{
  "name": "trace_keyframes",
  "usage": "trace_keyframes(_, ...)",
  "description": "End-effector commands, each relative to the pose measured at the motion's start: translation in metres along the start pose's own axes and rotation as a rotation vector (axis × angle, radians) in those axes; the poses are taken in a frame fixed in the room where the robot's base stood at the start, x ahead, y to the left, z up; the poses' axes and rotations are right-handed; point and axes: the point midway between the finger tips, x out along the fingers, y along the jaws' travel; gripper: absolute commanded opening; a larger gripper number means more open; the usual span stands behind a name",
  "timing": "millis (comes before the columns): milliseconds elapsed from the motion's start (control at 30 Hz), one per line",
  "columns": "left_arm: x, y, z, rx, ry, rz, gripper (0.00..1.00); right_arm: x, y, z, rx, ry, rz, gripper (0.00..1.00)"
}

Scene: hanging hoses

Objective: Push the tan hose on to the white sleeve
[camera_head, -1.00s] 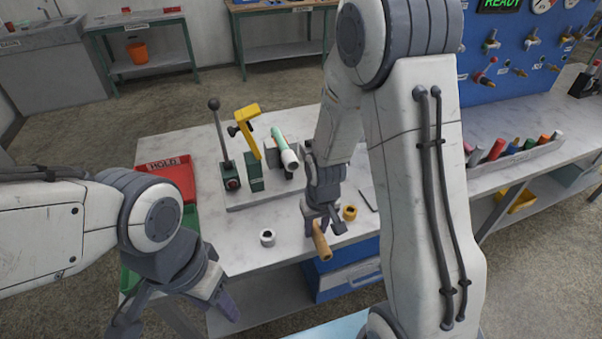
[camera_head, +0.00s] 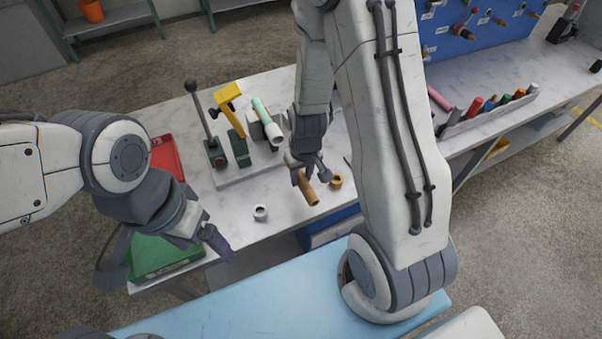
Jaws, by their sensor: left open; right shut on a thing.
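The tan hose (camera_head: 309,192) is a short tube held in my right gripper (camera_head: 309,175), which is shut on it above the front part of the table. The white sleeve (camera_head: 271,129) is the pale end of a tube with a mint-green part (camera_head: 260,110), lying in a grey holder on the fixture. The hose is apart from the sleeve, nearer the table's front edge. My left gripper (camera_head: 165,258) is open and empty at the table's left front, over the green tray; its fingers are partly hidden by its wrist.
A white ring (camera_head: 260,213) and a yellow-tan ring (camera_head: 335,181) stand on the table near the hose. A yellow clamp (camera_head: 228,95) and a black-knobbed lever (camera_head: 200,112) rise left of the sleeve. A red tray (camera_head: 167,157) and green tray (camera_head: 160,255) lie left. Coloured tubes stand in a rack (camera_head: 488,116) at right.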

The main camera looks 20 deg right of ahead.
Motion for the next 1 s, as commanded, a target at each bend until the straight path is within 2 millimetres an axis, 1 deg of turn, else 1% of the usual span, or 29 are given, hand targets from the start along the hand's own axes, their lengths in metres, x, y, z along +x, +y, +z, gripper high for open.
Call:
trace_keyframes(67, 0.002, 0.0, 0.0, 0.0, 0.0, 0.0, 0.84, 0.001, -0.001, 0.002, -0.002, 0.0, 0.0, 0.0)
trace_keyframes(167, -0.005, 0.0, 0.0, 0.0, -0.001, 0.0, 0.84, -0.002, -0.001, -0.004, -0.003, 0.0, 0.0, 0.0)
trace_keyframes(500, -0.036, 0.003, -0.002, -0.002, 0.0, 0.0, 0.84, -0.001, -0.001, -0.035, -0.003, -0.001, 0.0, 0.0)
trace_keyframes(700, -0.051, 0.004, -0.003, -0.002, 0.0, 0.0, 0.84, 0.003, -0.001, -0.05, -0.003, -0.001, 0.0, 0.0)
trace_keyframes(800, -0.054, 0.004, -0.003, -0.003, 0.0, 0.0, 0.84, 0.004, -0.001, -0.055, -0.003, 0.0, 0.0, 0.0)
trace_keyframes(1000, -0.056, 0.004, -0.003, -0.003, 0.0, 0.0, 0.84, 0.007, -0.001, -0.058, -0.002, 0.0, 0.0, 0.0)
